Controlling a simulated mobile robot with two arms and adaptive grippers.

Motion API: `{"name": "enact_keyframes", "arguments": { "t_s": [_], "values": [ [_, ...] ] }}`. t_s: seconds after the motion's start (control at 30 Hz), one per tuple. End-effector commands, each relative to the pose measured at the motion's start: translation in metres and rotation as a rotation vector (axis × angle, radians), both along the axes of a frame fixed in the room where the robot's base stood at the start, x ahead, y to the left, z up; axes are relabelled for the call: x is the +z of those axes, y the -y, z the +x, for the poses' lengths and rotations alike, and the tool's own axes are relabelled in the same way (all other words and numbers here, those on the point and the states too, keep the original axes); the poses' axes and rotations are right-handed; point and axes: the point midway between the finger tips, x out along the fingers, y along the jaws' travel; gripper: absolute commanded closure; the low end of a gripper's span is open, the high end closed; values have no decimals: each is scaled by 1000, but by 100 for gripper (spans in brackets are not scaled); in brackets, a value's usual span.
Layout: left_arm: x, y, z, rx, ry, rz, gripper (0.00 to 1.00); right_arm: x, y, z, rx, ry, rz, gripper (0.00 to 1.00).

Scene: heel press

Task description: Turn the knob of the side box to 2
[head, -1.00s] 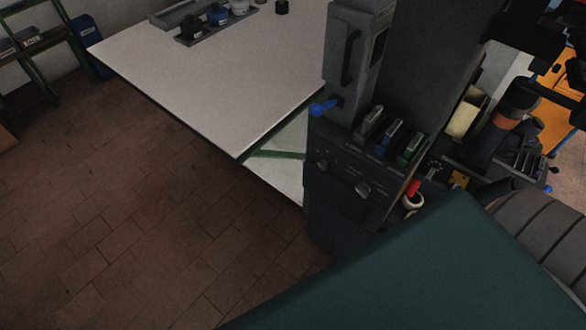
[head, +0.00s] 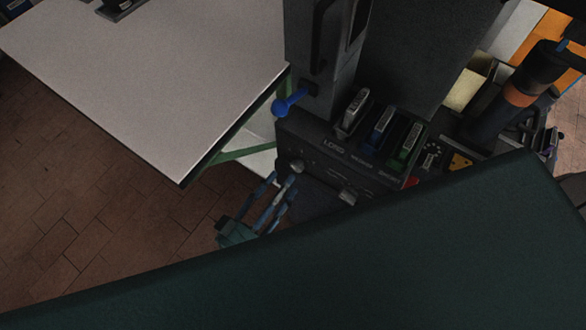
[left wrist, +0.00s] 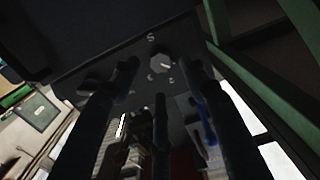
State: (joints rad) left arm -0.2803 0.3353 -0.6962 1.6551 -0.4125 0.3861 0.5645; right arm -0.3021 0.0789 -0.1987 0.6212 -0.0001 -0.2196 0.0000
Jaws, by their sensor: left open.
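The side box (head: 325,150) is dark, with a sloped front panel, at the centre of the head view. In the left wrist view a round knob (left wrist: 160,63) lies ahead between the spread fingers of my left gripper (left wrist: 162,78). Marks ring that knob, too blurred to read. My right gripper is not in view.
Several coloured-base levers, such as a blue one (head: 382,124), stand on the box top. A blue-handled lever (head: 288,103) juts out left. A white table (head: 150,75) lies to the left. A large dark green surface fills the bottom right.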

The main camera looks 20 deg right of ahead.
Motion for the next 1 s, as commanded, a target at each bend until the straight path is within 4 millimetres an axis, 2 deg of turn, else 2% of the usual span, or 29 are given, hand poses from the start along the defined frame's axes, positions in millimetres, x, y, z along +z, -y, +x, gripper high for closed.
{"name": "enact_keyframes", "arguments": {
  "t_s": [0.1,0.3,0.67,0.77,0.9,1.0],
  "values": [
    [2,18,15,1,0,-2,55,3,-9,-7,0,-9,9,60],
    [0,36,29,2,0,0,55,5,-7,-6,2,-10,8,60],
    [-1,41,33,2,-1,2,55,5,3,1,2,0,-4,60],
    [-1,41,33,2,-1,2,71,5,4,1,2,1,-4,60],
    [-1,40,33,2,-1,2,99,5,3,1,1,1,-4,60],
    [-1,40,33,2,-1,2,100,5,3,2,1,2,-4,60]
  ]
}}
